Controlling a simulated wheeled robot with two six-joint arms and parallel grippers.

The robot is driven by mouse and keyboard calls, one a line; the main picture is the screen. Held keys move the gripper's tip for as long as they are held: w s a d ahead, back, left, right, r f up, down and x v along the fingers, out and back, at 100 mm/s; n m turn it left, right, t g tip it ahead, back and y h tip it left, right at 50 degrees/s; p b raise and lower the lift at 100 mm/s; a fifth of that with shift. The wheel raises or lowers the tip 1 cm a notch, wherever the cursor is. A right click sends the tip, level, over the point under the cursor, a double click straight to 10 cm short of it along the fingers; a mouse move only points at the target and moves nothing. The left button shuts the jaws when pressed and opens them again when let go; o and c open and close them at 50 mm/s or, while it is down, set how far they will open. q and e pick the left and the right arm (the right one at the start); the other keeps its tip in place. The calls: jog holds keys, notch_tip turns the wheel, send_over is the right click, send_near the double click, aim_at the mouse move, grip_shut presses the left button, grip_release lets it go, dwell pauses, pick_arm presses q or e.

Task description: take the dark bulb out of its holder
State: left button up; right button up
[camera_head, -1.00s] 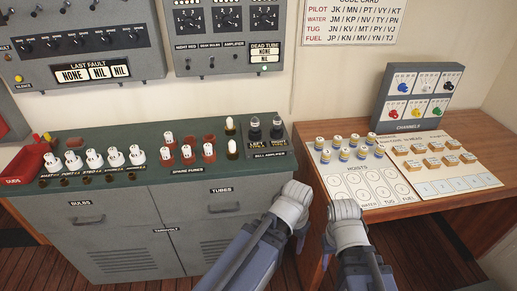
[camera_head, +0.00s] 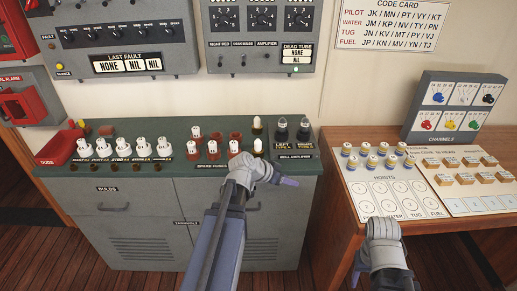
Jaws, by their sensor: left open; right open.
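Several pale bulbs stand upright in a row of white holders (camera_head: 123,148) on the left part of the green cabinet top (camera_head: 70,170). Small labels lie in front of them, too small to read fully. I cannot tell which bulb is dark at this size. My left gripper (camera_head: 286,181) is open and empty at the cabinet's front edge, below the bell amplifier and well right of the bulb row. My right gripper (camera_head: 383,236) is open in front of the wooden desk; its fingers are mostly hidden behind its own wrist.
Red spare-fuse sockets (camera_head: 213,149) stand between the bulb row and the bell amplifier (camera_head: 296,154) with two dark tubes. A red bin (camera_head: 60,148) is at the cabinet's left end. The wooden desk (camera_head: 345,150) at right carries a hoists board (camera_head: 390,188) and a channels panel (camera_head: 452,108).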

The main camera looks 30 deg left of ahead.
aim_at(256, 146)
pick_arm(q)
jog(key=a+r+t+y, duration=0.1)
jog(key=a, duration=0.4)
jog(key=a+r+n+t+y, duration=0.1)
jog(key=a+r+t, duration=0.1)
jog(key=a, duration=0.4)
jog(key=a+r+t+y, duration=0.1)
jog(key=a+r, duration=0.1)
jog(key=a, duration=0.4)
jog(key=shift+w+r+n+t, duration=0.2)
jog(key=shift+r+n+t, duration=0.05)
jog(key=shift+n+t, duration=0.15)
jog(key=shift+b+x, duration=0.65)
jog(key=shift+x, duration=0.45)
jog(key=shift+b+x, duration=0.9)
jog(key=shift+x, duration=1.95)
jog(key=shift+r, duration=0.2)
jog(key=shift+c, duration=0.4)
grip_shut()
